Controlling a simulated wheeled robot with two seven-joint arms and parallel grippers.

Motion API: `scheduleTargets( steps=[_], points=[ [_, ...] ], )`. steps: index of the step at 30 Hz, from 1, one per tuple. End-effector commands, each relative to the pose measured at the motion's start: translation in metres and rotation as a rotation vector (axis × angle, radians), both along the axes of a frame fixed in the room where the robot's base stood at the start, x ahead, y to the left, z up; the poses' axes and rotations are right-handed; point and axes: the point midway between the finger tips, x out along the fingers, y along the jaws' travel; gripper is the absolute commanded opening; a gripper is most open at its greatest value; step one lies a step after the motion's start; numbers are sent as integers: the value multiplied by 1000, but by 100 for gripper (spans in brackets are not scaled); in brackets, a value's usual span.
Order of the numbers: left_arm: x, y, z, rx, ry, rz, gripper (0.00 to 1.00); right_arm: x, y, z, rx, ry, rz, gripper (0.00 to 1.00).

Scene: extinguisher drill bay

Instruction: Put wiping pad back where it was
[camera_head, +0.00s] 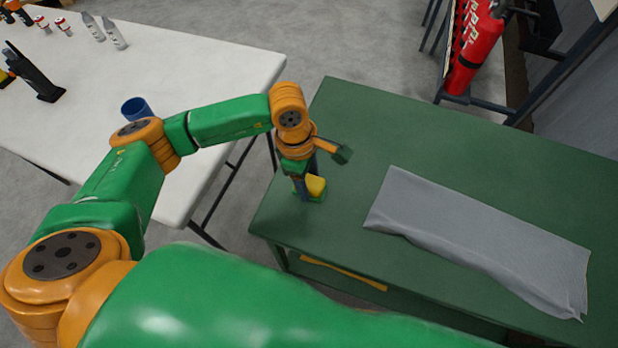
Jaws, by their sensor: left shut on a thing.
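The wiping pad (316,186) shows as a small yellow block with a green lower part, near the left end of the green table. My left gripper (305,188) points down over this table and is shut on the pad. The fingers hide part of the pad. I cannot tell whether the pad touches the tabletop or is held just above it. My right gripper is not in view.
A grey cloth (480,235) lies on the green table (430,130), right of the pad. A white table (220,65) at left holds a blue cup (136,108), a black tool (35,75) and several bottles. A red extinguisher (475,45) stands behind. The green table's middle back is clear.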

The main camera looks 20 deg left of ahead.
Motion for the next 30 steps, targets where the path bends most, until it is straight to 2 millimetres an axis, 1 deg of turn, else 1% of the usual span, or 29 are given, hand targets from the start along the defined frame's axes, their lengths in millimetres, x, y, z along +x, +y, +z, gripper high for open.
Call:
scheduleTargets(
  steps=[6,7,8,9,10,17,20,21,23,26,30],
  points=[
    [0,0,-5,-1,-1,0,0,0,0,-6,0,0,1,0],
    [0,0,-3,-1,-1,0,63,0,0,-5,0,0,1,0],
    [0,0,-3,-1,-1,0,71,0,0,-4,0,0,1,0],
    [0,0,-3,-1,0,0,82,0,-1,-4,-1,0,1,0],
    [0,0,-3,-1,0,0,85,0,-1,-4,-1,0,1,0],
    [0,0,-2,-1,0,0,85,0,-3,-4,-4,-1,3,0],
    [0,0,4,-1,0,0,85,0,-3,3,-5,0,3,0],
    [1,0,6,-1,-3,0,85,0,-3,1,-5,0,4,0],
    [2,2,16,-2,-5,1,85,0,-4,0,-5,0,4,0],
    [2,6,41,-1,-7,1,85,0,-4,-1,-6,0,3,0],
    [2,12,80,-1,-8,1,85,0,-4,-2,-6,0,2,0]
  ],
)
